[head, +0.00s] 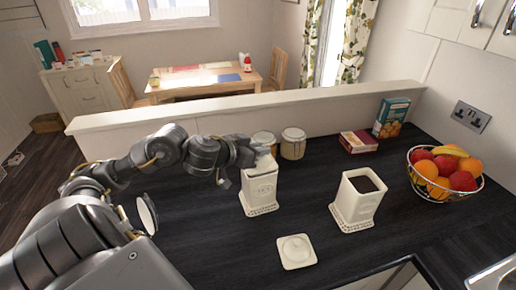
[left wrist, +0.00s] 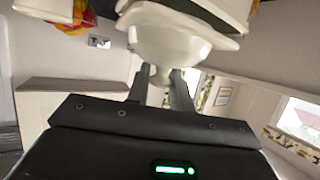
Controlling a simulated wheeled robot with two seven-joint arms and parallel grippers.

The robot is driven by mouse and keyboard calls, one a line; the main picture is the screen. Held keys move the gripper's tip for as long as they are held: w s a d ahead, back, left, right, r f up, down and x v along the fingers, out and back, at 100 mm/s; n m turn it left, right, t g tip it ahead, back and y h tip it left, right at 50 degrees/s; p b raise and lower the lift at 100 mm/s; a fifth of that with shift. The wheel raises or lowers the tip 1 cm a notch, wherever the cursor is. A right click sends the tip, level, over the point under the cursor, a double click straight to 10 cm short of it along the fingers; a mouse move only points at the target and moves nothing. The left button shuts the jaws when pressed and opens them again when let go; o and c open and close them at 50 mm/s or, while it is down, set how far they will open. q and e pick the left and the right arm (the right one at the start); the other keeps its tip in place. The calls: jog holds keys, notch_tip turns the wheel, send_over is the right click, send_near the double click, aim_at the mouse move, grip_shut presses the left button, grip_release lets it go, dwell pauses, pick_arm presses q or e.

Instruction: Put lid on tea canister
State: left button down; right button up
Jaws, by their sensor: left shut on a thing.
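A white square canister (head: 261,190) stands upright on the dark worktop in the head view; I cannot read its label. My left gripper (head: 257,152) is at its top. In the left wrist view the fingers (left wrist: 164,88) are shut on the knob of a white lid (left wrist: 165,45). The lid is over the canister mouth, and I cannot tell whether it is fully seated. A second white canister (head: 356,203) to the right is open, with dark contents. Another square white lid (head: 296,251) lies flat in front, between the two canisters. My right gripper is not in view.
Two round jars (head: 293,144) stand behind the left canister by the low partition (head: 340,108). A red box (head: 358,142), a teal box (head: 391,117) and a wire fruit bowl (head: 445,174) are at the back right. A sink edge (head: 495,278) is at front right.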

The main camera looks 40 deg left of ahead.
pick_arm(q)
jog(key=shift+p, duration=0.3)
jog(key=shift+f+b, duration=0.45)
jog(key=shift+f, duration=0.1)
dwell(0.7)
jog(key=c, duration=1.5)
grip_release()
jog(key=shift+s, duration=0.1)
jog(key=shift+p+v, duration=1.15)
jog(key=shift+v, duration=1.65)
jog(key=p+v, duration=0.5)
jog(key=p, duration=0.2)
jog(key=shift+s+r+p, duration=0.1)
jog(key=shift+s+p, duration=0.05)
jog(key=shift+p, duration=0.15)
